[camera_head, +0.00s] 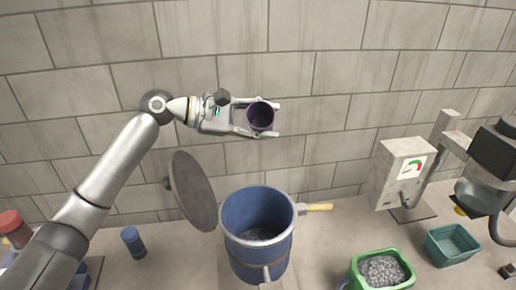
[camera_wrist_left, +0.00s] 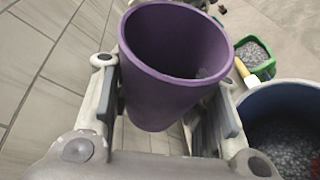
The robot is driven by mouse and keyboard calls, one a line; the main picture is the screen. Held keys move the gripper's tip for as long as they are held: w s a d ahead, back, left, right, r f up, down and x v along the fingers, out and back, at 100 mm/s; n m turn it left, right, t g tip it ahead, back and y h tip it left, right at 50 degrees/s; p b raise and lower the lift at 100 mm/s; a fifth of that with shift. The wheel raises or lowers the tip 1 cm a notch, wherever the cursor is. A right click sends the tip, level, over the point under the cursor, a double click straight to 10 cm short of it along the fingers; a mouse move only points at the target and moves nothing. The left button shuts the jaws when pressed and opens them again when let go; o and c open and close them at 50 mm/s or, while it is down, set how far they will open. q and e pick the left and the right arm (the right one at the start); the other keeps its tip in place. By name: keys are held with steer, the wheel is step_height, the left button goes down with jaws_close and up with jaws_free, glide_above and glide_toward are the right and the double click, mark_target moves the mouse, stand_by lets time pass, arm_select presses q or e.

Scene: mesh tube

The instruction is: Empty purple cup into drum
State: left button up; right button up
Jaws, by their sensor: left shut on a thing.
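The purple cup (camera_head: 261,116) is held upright or nearly so, high above the drum in the head view. My left gripper (camera_head: 272,119) is shut on it, with one finger on each side. In the left wrist view the purple cup (camera_wrist_left: 172,75) shows its open mouth, with a little grey material visible inside. The blue drum (camera_head: 258,232) stands open below, with grey granules at its bottom. It also shows at the right of the left wrist view (camera_wrist_left: 285,130). My right gripper is not clearly in view.
A round grey lid (camera_head: 193,190) stands tilted at the drum's left. A yellow handle (camera_head: 319,207) sticks out at its right. A blue cylinder (camera_head: 133,241) stands left.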

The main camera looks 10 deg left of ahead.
mark_target(263, 125)
arm_select(q)
steer(key=shift+w+f+n+g, duration=0.15)
steer(key=shift+f+n+g, duration=0.4)
steer(key=shift+n, duration=0.25)
steer(key=shift+w+a+f+n+g, duration=0.1)
steer(key=shift+w+f+n+g, duration=0.65)
steer(key=shift+w+n, duration=0.3)
steer(key=shift+w+a+f+n+g, duration=0.1)
steer(key=shift+w+f+n+g, duration=0.35)
steer(key=shift+n, duration=0.25)
steer(key=shift+w+a+f+n+g, duration=0.1)
steer(key=shift+w+f+n+g, duration=0.1)
steer(key=shift+w+n+g, duration=0.3)
steer(key=shift+s, duration=0.15)
